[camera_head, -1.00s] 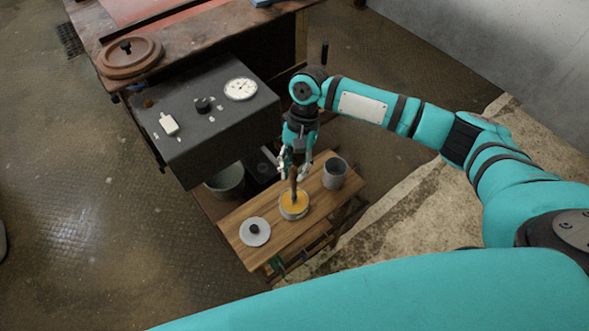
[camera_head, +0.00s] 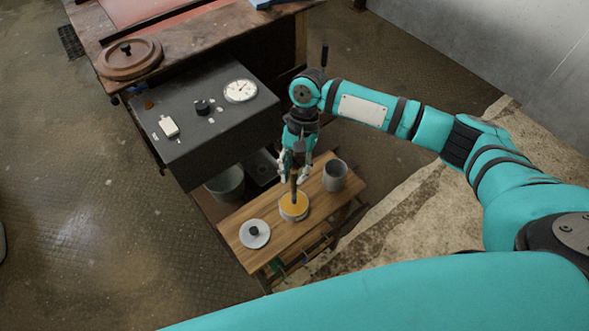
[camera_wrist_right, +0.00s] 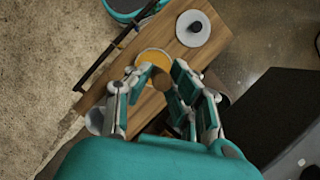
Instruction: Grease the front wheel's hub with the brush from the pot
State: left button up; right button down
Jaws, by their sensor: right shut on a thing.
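The grease pot (camera_head: 294,213) stands on the small wooden table, with yellow grease showing in its open top. The brush (camera_head: 294,190) stands nearly upright in it, its dark handle up and its lower end in the grease. My right gripper (camera_head: 295,175) points down over the pot and is shut on the brush handle. In the right wrist view the fingers (camera_wrist_right: 156,82) flank the brush, in front of the orange grease (camera_wrist_right: 157,58). The pot's lid (camera_head: 254,234) lies on the table beside the pot. I cannot pick out the front wheel for certain. My left gripper is not in view.
A grey cup (camera_head: 335,174) stands right of the pot on the wooden table (camera_head: 238,222). A dark grey cabinet (camera_head: 215,132) carries a white dial (camera_head: 240,90) and small parts. A brown wheel-like disc (camera_head: 130,60) lies on the bench behind. A bucket (camera_head: 226,184) stands below.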

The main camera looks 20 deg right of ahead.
jog(key=shift+f, duration=0.35)
dwell(0.3)
jog(key=shift+s+f+p, duration=0.1)
jog(key=shift+f+p, duration=0.05)
jog(key=shift+p, duration=0.55)
dwell(2.5)
notch_tip(320, 180, up, 7)
jog(key=p, duration=0.9)
jog(key=shift+p, duration=0.35)
dwell(0.5)
